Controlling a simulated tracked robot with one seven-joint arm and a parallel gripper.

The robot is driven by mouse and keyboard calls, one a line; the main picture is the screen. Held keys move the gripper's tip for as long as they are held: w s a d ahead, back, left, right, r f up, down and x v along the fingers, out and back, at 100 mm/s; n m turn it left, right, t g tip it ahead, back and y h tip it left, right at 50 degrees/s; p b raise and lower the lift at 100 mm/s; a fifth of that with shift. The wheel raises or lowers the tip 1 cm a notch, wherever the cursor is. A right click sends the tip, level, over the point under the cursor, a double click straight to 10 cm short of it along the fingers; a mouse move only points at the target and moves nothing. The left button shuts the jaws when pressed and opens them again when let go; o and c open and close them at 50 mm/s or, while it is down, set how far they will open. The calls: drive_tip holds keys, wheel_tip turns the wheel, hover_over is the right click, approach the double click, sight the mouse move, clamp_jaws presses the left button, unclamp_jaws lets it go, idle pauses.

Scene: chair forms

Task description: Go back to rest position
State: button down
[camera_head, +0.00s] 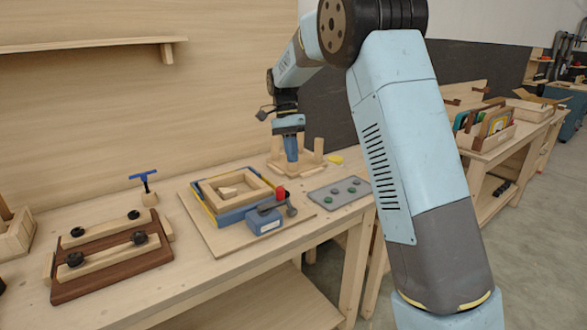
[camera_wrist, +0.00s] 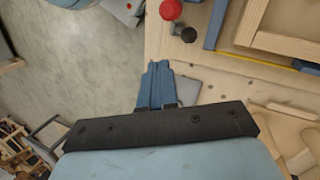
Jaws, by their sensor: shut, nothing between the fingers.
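My gripper (camera_head: 291,165) hangs at the end of my light-blue arm, pointing down over the back right part of the workbench (camera_head: 120,212). Its blue fingers are together with nothing between them. In the wrist view the closed fingers (camera_wrist: 157,68) lie over the bench edge, with a grey plate partly hidden beside them. In the head view the gripper is in front of a wooden upright frame (camera_head: 312,160) and left of the grey plate (camera_head: 338,193) with several dark and green knobs.
A board (camera_head: 207,235) carries a blue-and-wood frame (camera_head: 232,194), a blue block (camera_head: 264,221) and a red knob (camera_head: 280,193). A dark wooden fixture (camera_head: 112,256) and a blue T-handle tool (camera_head: 144,178) stand left. A shelf (camera_head: 90,44) juts from the wall above.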

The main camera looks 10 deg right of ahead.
drive_tip(key=shift+v, duration=0.75)
drive_tip(key=s+d+r+n+t+y, duration=0.1)
drive_tip(key=s+d+r+n+t, duration=0.1)
drive_tip(key=s+d+r, duration=0.3)
drive_tip(key=s+d+r+n+t, duration=0.1)
drive_tip(key=s+d+r, duration=0.1)
drive_tip(key=s, duration=0.5)
drive_tip(key=s+d+r+n+t+y, duration=0.1)
drive_tip(key=s+d+r+n+t, duration=0.1)
drive_tip(key=s+d+r, duration=0.35)
drive_tip(key=s+d+f+n+t, duration=0.1)
drive_tip(key=s+f+n+t, duration=0.1)
drive_tip(key=s, duration=0.7)
drive_tip(key=s+d+f+n+t, duration=0.2)
drive_tip(key=s+f, duration=0.1)
drive_tip(key=s, duration=0.7)
drive_tip(key=shift+s+f+h, duration=0.25)
drive_tip(key=shift+f+h, duration=0.15)
